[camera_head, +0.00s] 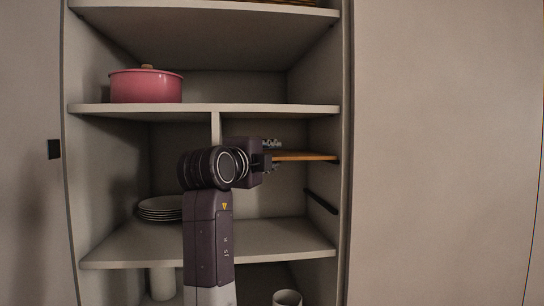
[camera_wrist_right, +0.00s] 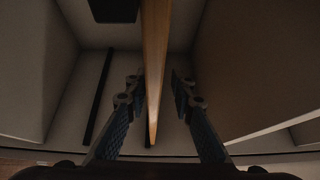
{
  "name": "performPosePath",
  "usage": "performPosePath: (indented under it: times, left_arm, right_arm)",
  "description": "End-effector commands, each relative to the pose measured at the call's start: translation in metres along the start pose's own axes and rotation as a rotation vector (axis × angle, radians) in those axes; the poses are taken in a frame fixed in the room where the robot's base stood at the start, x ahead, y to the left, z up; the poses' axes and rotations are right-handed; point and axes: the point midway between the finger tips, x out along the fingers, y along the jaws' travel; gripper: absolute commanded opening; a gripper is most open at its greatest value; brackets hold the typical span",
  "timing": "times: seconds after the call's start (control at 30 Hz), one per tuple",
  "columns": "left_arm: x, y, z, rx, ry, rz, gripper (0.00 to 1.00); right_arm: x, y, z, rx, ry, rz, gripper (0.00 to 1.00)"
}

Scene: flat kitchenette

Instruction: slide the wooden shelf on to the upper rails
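The wooden shelf (camera_head: 305,156) is a thin brown board, lying about level in the right-hand compartment of the cabinet, high up under the middle shelf. Its right end meets the right wall at a short dark piece, probably the upper rail (camera_head: 331,159). A black lower rail (camera_head: 321,201) slopes on that wall below it. My right gripper (camera_head: 271,157) is at the board's left part. In the right wrist view the board (camera_wrist_right: 156,60) runs edge-on between the fingers (camera_wrist_right: 160,82), which stand apart with a gap at the right finger. My left gripper is not in view.
A pink pot (camera_head: 146,87) stands on the middle shelf (camera_head: 200,109). A divider (camera_head: 215,126) borders the compartment on the left. Stacked plates (camera_head: 158,208) stand on the shelf below, left of my arm. A cup (camera_head: 287,298) stands lower down. The compartment is empty below the board.

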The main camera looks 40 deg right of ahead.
Motion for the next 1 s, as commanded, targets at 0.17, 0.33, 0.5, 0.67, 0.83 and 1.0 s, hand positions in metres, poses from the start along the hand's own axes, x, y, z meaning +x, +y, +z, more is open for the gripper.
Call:
performPosePath:
  times: [0.17, 0.33, 0.5, 0.67, 0.83, 1.0]
  left_arm:
    - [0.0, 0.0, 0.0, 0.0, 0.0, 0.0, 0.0]
    - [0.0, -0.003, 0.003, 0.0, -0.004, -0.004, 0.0]
    - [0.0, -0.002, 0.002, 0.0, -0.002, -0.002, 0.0]
    - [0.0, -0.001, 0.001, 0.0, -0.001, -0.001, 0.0]
    - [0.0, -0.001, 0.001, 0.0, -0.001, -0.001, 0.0]
    - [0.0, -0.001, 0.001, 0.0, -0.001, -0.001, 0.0]
  right_arm:
    - [0.0, 0.001, 0.0, 0.0, 0.0, 0.001, 0.26]
    - [-0.003, 0.002, 0.001, -0.002, 0.0, 0.004, 0.26]
    - [-0.025, 0.002, 0.001, 0.001, -0.003, 0.004, 0.26]
    - [-0.06, 0.001, 0.002, 0.001, -0.004, 0.003, 0.26]
    - [-0.094, 0.001, 0.001, 0.0, -0.003, 0.002, 0.26]
    - [-0.114, 0.001, 0.001, -0.001, -0.002, 0.002, 0.26]
